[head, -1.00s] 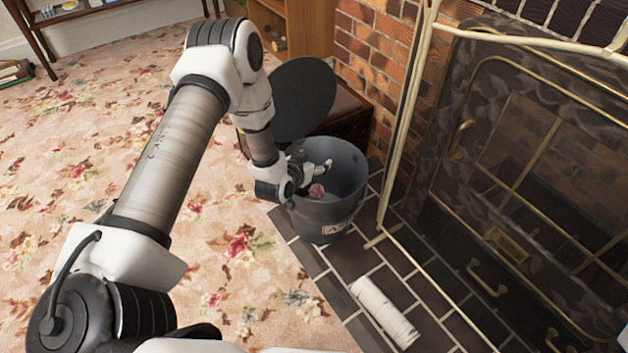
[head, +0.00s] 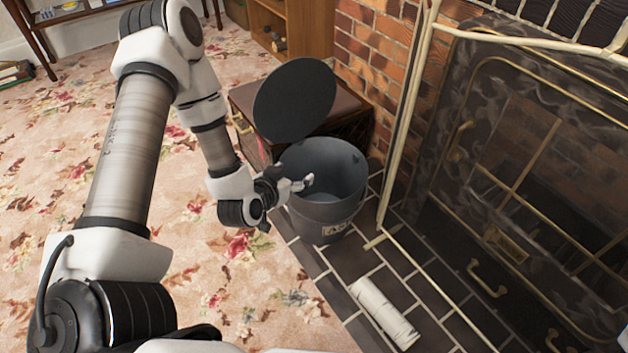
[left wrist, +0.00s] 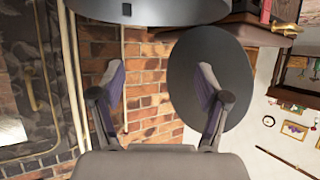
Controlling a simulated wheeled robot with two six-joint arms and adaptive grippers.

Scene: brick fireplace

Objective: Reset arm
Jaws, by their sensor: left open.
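My left gripper (head: 298,184) is at the left rim of the grey bin in the head view, with my left arm coming in from the left. In the left wrist view my left gripper (left wrist: 160,90) has its two fingers spread wide with nothing between them. The grey bin (head: 325,215) stands upright on the dark hearth tiles with its round lid (head: 294,100) raised. Its visible inside looks empty, though part of the floor is hidden. The bin's edge (left wrist: 150,12) and the lid (left wrist: 212,75) also show in the left wrist view. My right gripper is not in view.
A white cylinder (head: 384,312) lies on the hearth tiles. The fireplace screen (head: 500,190) and its brass rails stand on the right. A brown box (head: 345,115) is behind the bin, against the brick wall (head: 370,45). Open flowered carpet (head: 50,150) lies left.

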